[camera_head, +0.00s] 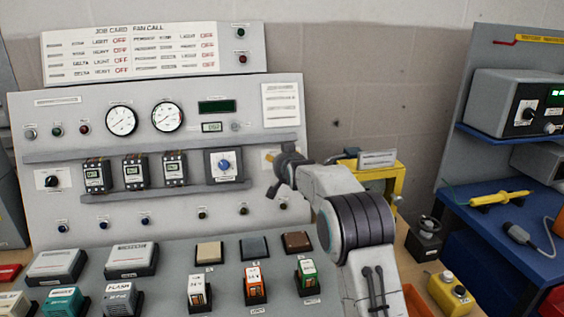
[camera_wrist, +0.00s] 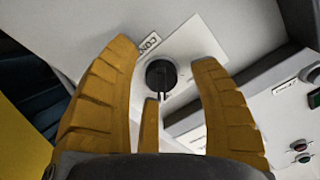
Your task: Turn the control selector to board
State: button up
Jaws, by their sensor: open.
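The control selector is a round black knob (camera_wrist: 161,74) with a pointer ridge, on a white plate (camera_wrist: 196,42) in the wrist view. A partly readable label beginning "CON" is beside it. My gripper (camera_wrist: 164,56) has yellow ribbed fingers, open, one on each side of the knob in the picture; I see no clear contact. In the head view my gripper (camera_head: 270,158) is at the right side of the grey control panel (camera_head: 100,215), and this knob cannot be made out behind it. The board position is not readable.
A blue knob (camera_head: 224,166) and several black breakers sit left of my gripper on the panel. Another black knob (camera_head: 52,182) is at the far left. A yellow stand (camera_head: 385,172) is behind my arm. A blue bench (camera_head: 510,225) stands at the right.

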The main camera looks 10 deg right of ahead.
jog(key=shift+w+f, duration=0.15)
jog(key=shift+w, duration=0.2)
jog(key=shift+c, duration=0.4)
jog(key=shift+f, duration=0.1)
grip_shut()
